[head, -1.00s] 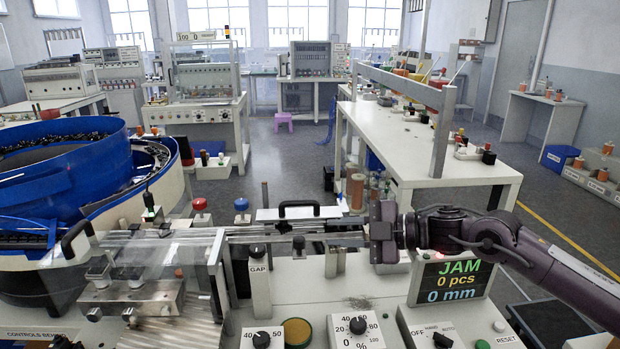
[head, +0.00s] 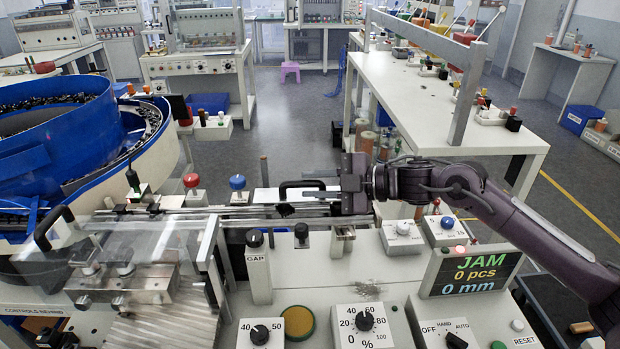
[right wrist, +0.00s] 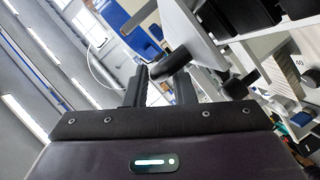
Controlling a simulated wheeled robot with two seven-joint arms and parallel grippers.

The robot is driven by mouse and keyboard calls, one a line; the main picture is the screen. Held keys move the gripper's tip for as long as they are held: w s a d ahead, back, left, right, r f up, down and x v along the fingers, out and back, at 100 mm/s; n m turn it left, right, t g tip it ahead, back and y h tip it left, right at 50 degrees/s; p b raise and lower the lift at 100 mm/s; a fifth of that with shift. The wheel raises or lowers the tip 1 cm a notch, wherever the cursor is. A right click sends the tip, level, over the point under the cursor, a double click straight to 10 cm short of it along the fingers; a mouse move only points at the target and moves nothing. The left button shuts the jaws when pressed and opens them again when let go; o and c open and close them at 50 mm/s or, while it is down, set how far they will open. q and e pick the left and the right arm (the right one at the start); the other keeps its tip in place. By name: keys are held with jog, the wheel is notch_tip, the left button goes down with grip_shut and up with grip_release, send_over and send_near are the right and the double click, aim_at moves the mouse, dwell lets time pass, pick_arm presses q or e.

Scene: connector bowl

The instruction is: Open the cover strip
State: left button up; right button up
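The cover strip (head: 263,196) is a pale narrow strip with a black bar handle (head: 290,186). It lies along the rail in the middle of the head view, looking closed, partly hidden by my right gripper. My right gripper (head: 318,183) comes in from the right, its fingers pointing left at the handle's right end. In the right wrist view its two fingers (right wrist: 160,88) are apart, and the rounded dark handle (right wrist: 171,65) shows at their tips. I cannot tell whether they touch it. My left gripper is not in view.
A blue bowl feeder (head: 60,150) stands at left, with a clear cover (head: 140,240) before it. Red (head: 191,181) and blue (head: 237,183) knobs stand behind the rail. The control panel with dials (head: 361,325) and a JAM display (head: 475,272) is in front.

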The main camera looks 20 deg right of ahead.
jog(key=shift+w+a+f, duration=0.1)
jog(key=shift+w+a, duration=0.25)
jog(key=shift+a, duration=0.25)
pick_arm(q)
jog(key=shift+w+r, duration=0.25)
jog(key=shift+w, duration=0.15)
pick_arm(e)
grip_shut()
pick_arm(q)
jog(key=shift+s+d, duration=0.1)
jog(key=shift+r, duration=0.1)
